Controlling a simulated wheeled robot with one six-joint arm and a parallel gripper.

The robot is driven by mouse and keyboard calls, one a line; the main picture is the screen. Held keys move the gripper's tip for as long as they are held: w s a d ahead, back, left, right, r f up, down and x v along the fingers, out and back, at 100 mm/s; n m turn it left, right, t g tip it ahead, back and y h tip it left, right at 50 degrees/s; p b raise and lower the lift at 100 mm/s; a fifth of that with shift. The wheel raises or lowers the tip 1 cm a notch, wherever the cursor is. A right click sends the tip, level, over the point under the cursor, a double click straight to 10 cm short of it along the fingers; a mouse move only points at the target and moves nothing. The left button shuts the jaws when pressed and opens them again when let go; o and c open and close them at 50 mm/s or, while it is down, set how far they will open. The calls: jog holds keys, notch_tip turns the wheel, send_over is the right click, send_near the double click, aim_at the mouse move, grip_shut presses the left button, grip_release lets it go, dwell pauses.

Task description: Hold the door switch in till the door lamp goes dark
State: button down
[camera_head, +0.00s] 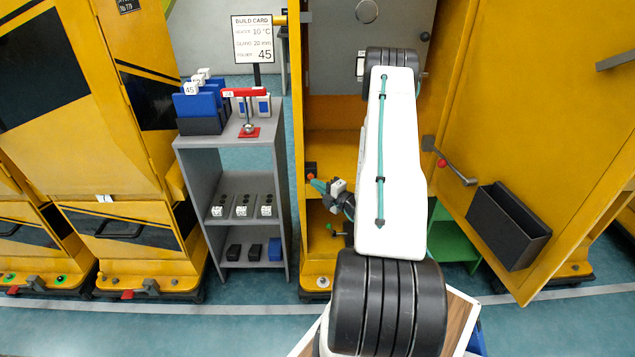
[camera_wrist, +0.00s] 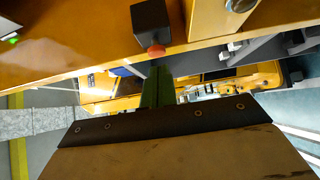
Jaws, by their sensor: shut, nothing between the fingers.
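The door switch is a dark box with a red-orange button (camera_wrist: 156,50), at the top middle of the wrist view. In the head view the switch (camera_head: 311,168) sits low on the inner side of the open yellow cabinet's left post. My gripper (camera_head: 317,182) is shut and empty, its green fingers pointing at the button. In the wrist view its fingertips (camera_wrist: 159,72) end right by the button; I cannot tell whether they touch it or whether it is pressed in. A small green light (camera_wrist: 13,40) glows at the wrist view's left edge; I cannot tell whether it is the door lamp.
The cabinet door (camera_head: 540,130) stands wide open at right, with a dark bin (camera_head: 509,226) on its inside. A grey shelf rack (camera_head: 192,165) with blue folders stands left of the cabinet. The yellow post lies close to my gripper.

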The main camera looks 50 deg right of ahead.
jog(key=s+a, duration=0.1)
jog(key=s, duration=0.9)
jog(key=shift+s, duration=0.4)
jog(key=shift+a, duration=0.1)
